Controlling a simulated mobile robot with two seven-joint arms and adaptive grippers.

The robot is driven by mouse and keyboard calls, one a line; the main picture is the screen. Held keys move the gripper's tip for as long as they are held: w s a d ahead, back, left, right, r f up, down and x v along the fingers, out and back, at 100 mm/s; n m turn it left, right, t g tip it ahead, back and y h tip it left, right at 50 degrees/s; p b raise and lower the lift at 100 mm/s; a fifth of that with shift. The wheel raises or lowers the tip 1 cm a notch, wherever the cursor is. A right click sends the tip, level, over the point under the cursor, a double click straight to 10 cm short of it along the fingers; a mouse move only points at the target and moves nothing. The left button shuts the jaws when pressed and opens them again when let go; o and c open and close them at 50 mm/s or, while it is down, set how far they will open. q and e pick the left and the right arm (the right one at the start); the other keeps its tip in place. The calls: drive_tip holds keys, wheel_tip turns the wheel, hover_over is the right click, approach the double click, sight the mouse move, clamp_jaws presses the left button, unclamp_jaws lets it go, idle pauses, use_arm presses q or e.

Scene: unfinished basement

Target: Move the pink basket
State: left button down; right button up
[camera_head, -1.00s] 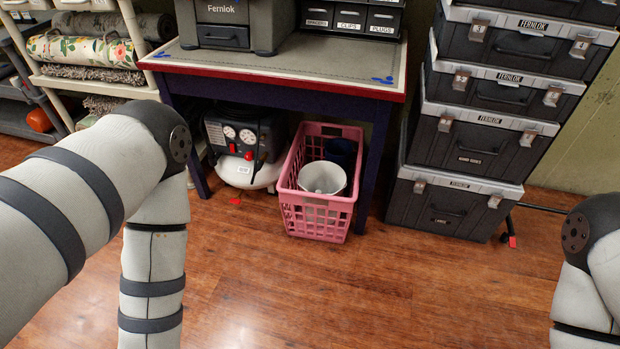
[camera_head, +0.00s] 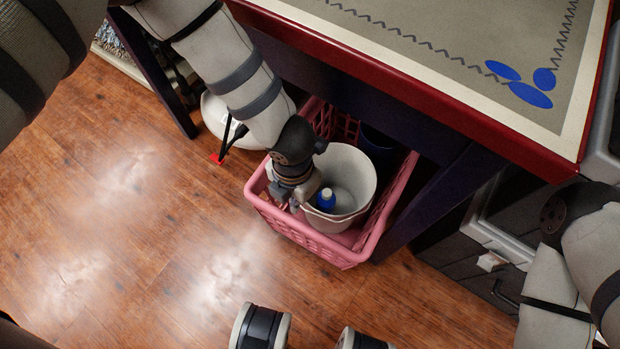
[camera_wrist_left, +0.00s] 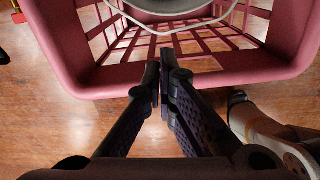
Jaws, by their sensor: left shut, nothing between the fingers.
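The pink basket (camera_head: 312,240) stands on the wooden floor, partly under the table. A white bucket (camera_head: 358,162) and a dark blue container (camera_head: 380,142) are inside it. A blue-capped item (camera_head: 326,198) shows at the bucket. My left gripper (camera_head: 290,198) is down at the basket's left side, by the rim; its fingertips are hard to make out there. In the left wrist view, my left gripper (camera_wrist_left: 163,75) is shut and empty, its tips overlapping the basket's pink rim (camera_wrist_left: 245,66). I cannot tell whether they touch it. My right gripper is out of view.
The table (camera_head: 450,100) with a red edge hangs over the back of the basket, and its dark leg (camera_head: 425,205) is close on the right. Dark stacked cases (camera_head: 480,255) stand further right. A white compressor part (camera_head: 222,122) is behind left. The floor (camera_head: 130,220) on the left is clear.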

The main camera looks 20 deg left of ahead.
use_arm(q)
wheel_tip(320, 180, down, 10)
drive_tip(key=b, duration=0.3)
drive_tip(key=shift+b, duration=0.3)
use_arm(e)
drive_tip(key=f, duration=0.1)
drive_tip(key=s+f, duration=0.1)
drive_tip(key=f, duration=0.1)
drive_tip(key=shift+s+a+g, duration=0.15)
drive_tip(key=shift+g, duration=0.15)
use_arm(q)
drive_tip(key=shift+r, duration=0.15)
